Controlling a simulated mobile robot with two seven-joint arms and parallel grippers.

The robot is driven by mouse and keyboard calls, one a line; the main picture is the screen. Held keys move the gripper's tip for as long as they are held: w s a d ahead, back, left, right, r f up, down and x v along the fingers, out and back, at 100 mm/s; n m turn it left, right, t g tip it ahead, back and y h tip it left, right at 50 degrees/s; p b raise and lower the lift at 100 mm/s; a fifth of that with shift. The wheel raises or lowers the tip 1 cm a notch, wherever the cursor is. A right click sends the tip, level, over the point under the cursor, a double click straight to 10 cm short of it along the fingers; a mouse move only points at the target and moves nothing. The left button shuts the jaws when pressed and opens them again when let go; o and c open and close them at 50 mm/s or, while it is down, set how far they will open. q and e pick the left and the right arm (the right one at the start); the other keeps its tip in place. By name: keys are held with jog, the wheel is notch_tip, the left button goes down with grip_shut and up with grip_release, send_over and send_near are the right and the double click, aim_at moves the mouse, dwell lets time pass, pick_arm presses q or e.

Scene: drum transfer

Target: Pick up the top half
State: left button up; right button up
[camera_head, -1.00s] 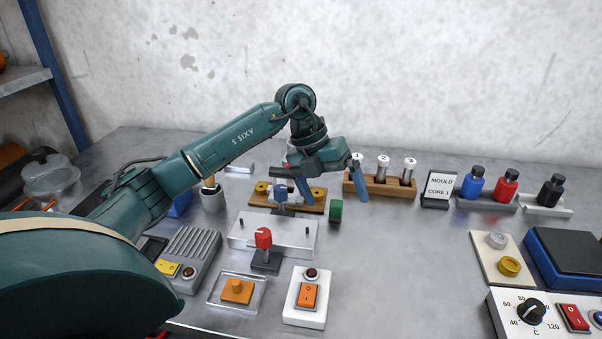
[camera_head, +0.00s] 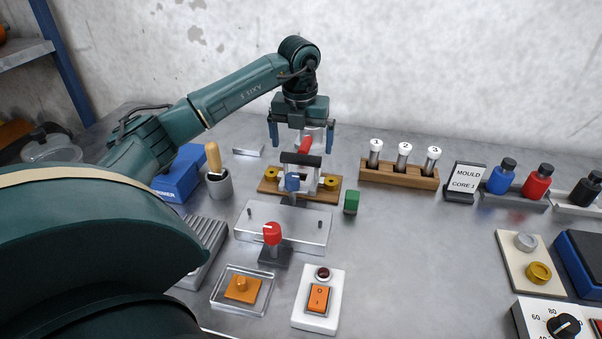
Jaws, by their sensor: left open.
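My left gripper (camera_head: 302,140) is open and empty, fingers pointing down with a wide gap. In the picture it is just above and behind a pale block with a dark bar handle (camera_head: 300,159), which may be the top half. A red part (camera_head: 305,145) shows between the fingers, just behind the handle. In front lies a metal plate with two dark pins (camera_head: 259,228). Whether the fingers touch anything is not clear. My right gripper is out of view.
A red knob on a dark stand (camera_head: 272,234) is before the plate. A green piece (camera_head: 351,202) lies right of the board. A rack of numbered tubes (camera_head: 400,176) and a mould sign (camera_head: 464,183) stand right. A grey cup (camera_head: 219,185) stands left. The right-centre table is clear.

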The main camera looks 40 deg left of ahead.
aim_at(301, 155)
pick_arm(q)
jog(key=f, duration=0.4)
jog(key=shift+w+a+f+p, duration=0.2)
jog(key=shift+a+p, duration=0.1)
jog(key=shift+p, duration=0.05)
jog(key=shift+f, duration=0.45)
jog(key=shift+w, duration=0.1)
jog(key=c, duration=1.5)
jog(key=shift+r, duration=0.1)
jog(key=shift+c, duration=0.2)
